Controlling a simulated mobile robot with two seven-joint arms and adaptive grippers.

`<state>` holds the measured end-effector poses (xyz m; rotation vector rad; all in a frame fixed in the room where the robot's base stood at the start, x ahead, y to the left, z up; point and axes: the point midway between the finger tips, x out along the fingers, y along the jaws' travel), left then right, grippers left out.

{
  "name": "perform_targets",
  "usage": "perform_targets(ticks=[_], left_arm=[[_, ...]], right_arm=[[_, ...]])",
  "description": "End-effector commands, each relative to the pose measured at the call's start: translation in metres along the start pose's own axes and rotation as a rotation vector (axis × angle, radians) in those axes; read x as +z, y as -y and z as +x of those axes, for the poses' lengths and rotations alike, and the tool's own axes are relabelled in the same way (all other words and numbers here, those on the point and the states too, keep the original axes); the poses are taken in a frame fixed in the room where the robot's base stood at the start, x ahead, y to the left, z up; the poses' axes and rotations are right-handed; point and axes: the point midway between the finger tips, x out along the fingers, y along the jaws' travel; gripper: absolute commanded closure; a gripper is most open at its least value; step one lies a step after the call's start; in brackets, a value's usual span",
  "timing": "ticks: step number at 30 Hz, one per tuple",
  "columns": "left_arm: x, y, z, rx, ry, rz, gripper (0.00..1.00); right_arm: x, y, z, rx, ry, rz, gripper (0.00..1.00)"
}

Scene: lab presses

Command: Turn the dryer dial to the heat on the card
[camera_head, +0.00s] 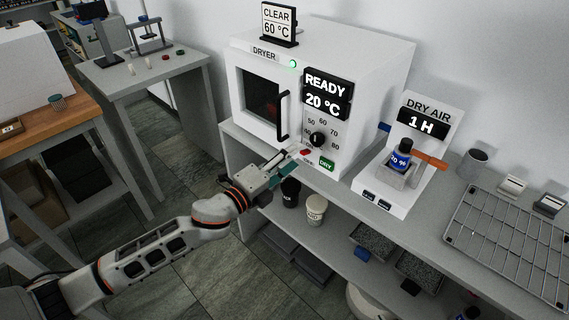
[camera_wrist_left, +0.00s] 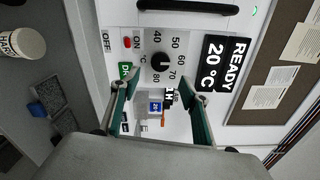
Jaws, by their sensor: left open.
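The white dryer (camera_head: 390,85) stands on the bench, its display (camera_head: 326,93) reading READY 20 °C. The card (camera_head: 279,23) on top reads CLEAR 60 °C. The black dial (camera_head: 318,139) is below the display, with a printed scale that shows 50 to 80 around it. My left gripper (camera_head: 285,166) is open and empty, below and left of the dial. Its green-lined fingers (camera_wrist_left: 160,80) frame the dial but appear apart from it. My right gripper is out of view.
The dryer's door handle (camera_head: 283,116) sticks out left of the dial. The red button (camera_head: 305,152) and green DRY button (camera_head: 327,164) sit below it. A wire rack (camera_head: 512,245) lies farther right.

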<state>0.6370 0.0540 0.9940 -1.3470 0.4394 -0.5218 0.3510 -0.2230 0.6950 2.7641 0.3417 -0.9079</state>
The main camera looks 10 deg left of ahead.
Motion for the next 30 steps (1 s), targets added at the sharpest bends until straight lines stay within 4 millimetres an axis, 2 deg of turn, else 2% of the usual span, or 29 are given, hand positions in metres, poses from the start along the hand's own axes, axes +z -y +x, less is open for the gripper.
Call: perform_targets(ticks=[3, 7, 23, 26, 30], left_arm=[[0.0, -0.001, -0.016, 0.001, 0.001, 0.0, 0.55], [0.0, 0.0, -0.025, 0.0, 0.0, 0.0, 0.55], [0.0, 0.0, -0.027, 0.0, 0.001, -0.003, 0.55], [-0.003, -0.008, -0.03, 0.011, 0.01, -0.053, 0.55], [-0.013, -0.039, -0.047, 0.054, 0.056, -0.265, 0.55]], right_arm=[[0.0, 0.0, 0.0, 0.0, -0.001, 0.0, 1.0], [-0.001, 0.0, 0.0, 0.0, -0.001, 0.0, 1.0], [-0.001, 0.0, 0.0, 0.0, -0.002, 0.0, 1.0], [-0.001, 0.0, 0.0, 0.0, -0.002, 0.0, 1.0], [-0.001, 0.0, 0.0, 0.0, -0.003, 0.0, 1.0]])
